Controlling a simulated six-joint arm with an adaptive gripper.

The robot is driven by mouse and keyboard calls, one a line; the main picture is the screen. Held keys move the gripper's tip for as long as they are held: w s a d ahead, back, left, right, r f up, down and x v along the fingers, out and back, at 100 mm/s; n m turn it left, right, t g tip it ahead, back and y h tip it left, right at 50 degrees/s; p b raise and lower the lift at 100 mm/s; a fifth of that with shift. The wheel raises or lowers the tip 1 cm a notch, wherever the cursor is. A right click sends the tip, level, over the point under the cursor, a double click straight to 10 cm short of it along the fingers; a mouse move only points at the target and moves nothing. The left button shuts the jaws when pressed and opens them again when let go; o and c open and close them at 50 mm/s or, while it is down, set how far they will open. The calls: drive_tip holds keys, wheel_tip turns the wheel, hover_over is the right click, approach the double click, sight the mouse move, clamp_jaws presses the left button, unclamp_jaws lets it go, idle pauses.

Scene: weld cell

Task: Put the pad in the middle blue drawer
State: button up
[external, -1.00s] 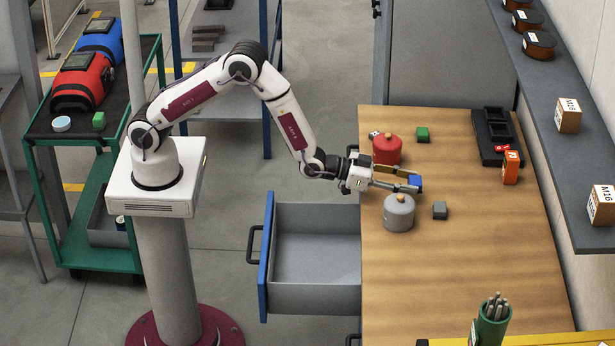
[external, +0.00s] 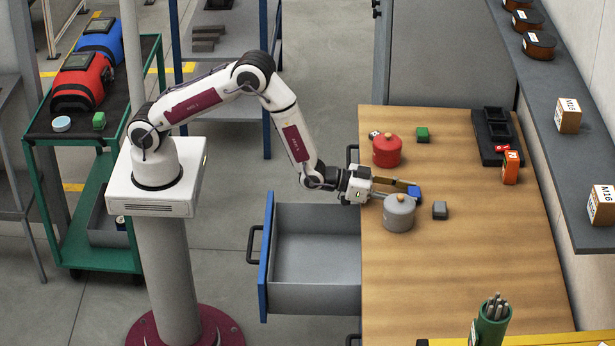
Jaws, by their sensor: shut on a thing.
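My gripper (external: 412,193) is shut on a small blue block (external: 415,191), which looks like the pad. It holds the block at its fingertips over the wooden bench, between the red pot and the grey pot. The grey pot hides part of the near finger. I cannot tell how high the block is above the bench. The blue-fronted drawer (external: 265,262) is pulled out from the bench's left side, below and left of my gripper. Its grey inside looks empty. Handles above and below it suggest it is the middle one.
The red lidded pot (external: 387,151) and grey lidded pot (external: 399,213) stand close to my gripper. A green block (external: 422,135) and a grey block (external: 440,211) lie on the bench (external: 460,270). A black tray (external: 492,135) and an orange item (external: 511,167) sit farther right.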

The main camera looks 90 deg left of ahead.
drive_tip(key=shift+f, duration=0.15)
drive_tip(key=o, duration=0.6)
drive_tip(key=shift+s+r, duration=0.1)
drive_tip(key=shift+r, duration=0.1)
drive_tip(key=shift+s, duration=0.2)
drive_tip(key=shift+v, duration=5.75)
drive_tip(key=shift+a+r, duration=0.1)
drive_tip(key=shift+r, duration=0.05)
